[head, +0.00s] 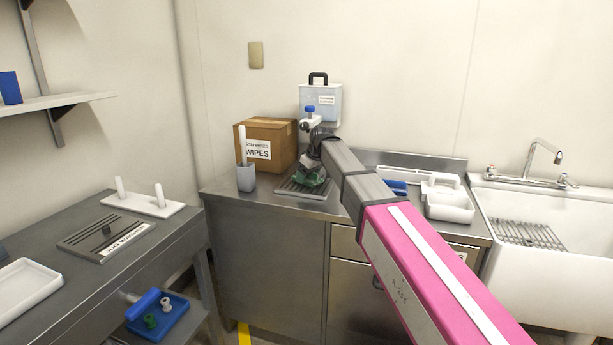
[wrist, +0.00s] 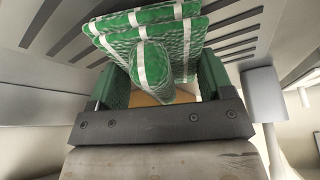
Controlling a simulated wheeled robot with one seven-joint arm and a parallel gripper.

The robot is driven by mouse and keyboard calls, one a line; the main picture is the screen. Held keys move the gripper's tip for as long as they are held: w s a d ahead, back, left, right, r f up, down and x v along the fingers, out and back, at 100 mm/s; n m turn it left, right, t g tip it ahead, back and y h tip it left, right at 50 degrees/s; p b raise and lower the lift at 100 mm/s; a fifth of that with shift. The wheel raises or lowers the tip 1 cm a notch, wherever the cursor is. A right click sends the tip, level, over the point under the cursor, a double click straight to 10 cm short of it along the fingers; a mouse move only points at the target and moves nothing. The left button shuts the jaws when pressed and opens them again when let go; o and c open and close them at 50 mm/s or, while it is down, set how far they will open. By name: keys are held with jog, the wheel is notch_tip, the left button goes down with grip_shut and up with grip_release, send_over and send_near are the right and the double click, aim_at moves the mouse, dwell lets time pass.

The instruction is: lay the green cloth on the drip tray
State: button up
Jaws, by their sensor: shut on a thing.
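The green cloth (head: 311,179) is a folded bundle at the end of my arm, over the slatted metal drip tray (head: 289,187) on the steel counter. In the wrist view the cloth (wrist: 153,65) is green with white stripes, and my gripper (wrist: 162,82) is shut on it, a finger on each side. The tray's dark slots (wrist: 235,42) show behind the cloth. I cannot tell whether the cloth touches the tray. My arm hides the tray's right part in the head view.
A cardboard wipes box (head: 272,143) and a grey holder with a white stick (head: 246,178) stand left of the tray. A white caddy (head: 448,203) and a sink (head: 550,233) are to the right.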

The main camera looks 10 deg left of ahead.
jog(key=shift+f, duration=0.1)
jog(key=o, duration=0.8)
jog(key=shift+v, duration=3.8)
